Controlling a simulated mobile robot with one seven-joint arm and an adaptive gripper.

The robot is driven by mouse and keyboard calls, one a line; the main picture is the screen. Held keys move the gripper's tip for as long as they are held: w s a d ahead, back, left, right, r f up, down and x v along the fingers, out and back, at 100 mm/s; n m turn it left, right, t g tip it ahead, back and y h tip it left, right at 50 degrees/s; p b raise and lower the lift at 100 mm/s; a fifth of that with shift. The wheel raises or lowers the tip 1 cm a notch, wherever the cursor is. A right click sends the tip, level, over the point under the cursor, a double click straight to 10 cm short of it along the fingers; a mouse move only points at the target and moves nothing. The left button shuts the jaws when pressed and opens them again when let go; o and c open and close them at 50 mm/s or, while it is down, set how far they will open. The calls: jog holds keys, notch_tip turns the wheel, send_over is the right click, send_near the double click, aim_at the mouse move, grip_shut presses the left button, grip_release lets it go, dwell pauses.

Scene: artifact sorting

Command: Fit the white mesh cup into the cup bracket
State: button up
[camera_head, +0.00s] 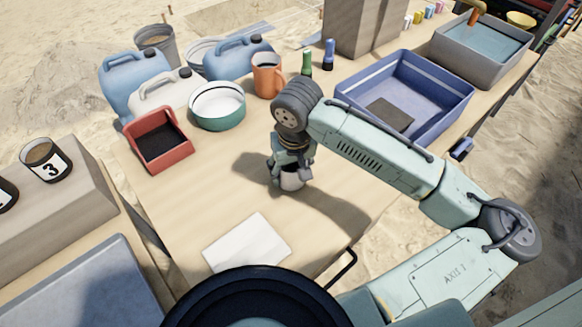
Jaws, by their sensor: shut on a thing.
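My gripper (291,170) points down over the middle of the wooden table. It is shut on a small white cup (292,183), which is partly hidden by the fingers. The mesh of the cup is too small to make out. I cannot tell whether the cup touches the table. A thin black bent bracket (345,268) sticks out at the table's near edge, to the right of a white sheet. I cannot tell for sure that it is the cup bracket.
A white sheet (247,243) lies near the front. A red tray (159,140), a teal-and-white bowl (217,122), an orange mug (267,84) and blue jugs (133,85) stand at the back left. A blue bin (350,93) stands behind my arm. The table left of the cup is clear.

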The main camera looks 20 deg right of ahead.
jog(key=shift+f, duration=0.15)
jog(key=o, duration=1)
